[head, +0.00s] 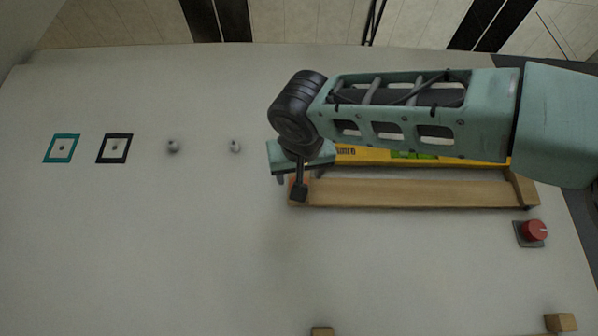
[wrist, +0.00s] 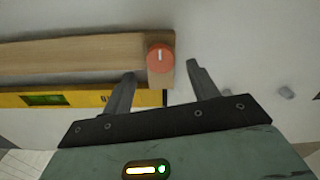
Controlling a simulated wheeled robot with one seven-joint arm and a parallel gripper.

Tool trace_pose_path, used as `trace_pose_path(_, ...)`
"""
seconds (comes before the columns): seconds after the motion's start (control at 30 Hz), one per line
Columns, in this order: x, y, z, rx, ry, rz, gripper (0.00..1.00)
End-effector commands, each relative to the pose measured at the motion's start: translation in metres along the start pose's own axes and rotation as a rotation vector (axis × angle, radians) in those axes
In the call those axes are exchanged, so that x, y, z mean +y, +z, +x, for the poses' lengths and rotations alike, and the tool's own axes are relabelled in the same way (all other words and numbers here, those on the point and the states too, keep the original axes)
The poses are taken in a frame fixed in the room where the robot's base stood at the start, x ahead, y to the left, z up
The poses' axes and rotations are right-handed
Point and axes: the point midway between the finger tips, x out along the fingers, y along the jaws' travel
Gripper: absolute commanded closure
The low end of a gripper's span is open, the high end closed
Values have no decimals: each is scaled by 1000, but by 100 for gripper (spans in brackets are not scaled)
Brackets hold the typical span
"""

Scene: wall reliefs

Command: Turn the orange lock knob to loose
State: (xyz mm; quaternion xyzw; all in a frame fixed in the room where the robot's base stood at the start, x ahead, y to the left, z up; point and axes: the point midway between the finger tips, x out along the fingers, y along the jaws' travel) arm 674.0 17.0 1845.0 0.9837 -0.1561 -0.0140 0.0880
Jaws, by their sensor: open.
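The orange lock knob (wrist: 160,57) shows in the wrist view. It is round with a short white mark that runs nearly up and down in the picture. It sits at the end of a wooden ledge (wrist: 80,55). My gripper (wrist: 161,70) is open, with one finger on each side of the knob's line and the knob just beyond or between the tips; contact cannot be told. In the head view my gripper (head: 299,178) is at the left end of the wooden ledge (head: 420,193), and the orange knob is hidden behind it.
A yellow bar with a green window (wrist: 45,99) lies along the ledge. A red dial (head: 534,230) is at right. Two pegs (head: 172,146) and two square frames, teal (head: 61,148) and black (head: 114,148), are at left. Wooden blocks (head: 560,322) show at the bottom edge.

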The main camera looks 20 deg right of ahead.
Motion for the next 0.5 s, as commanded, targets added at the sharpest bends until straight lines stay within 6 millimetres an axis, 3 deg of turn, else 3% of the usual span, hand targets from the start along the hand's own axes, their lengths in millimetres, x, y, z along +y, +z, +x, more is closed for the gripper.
trace_pose_path(0.2,0,-3,33,-1,1,-2,41)
trace_pose_path(0.5,0,0,46,0,-1,0,41)
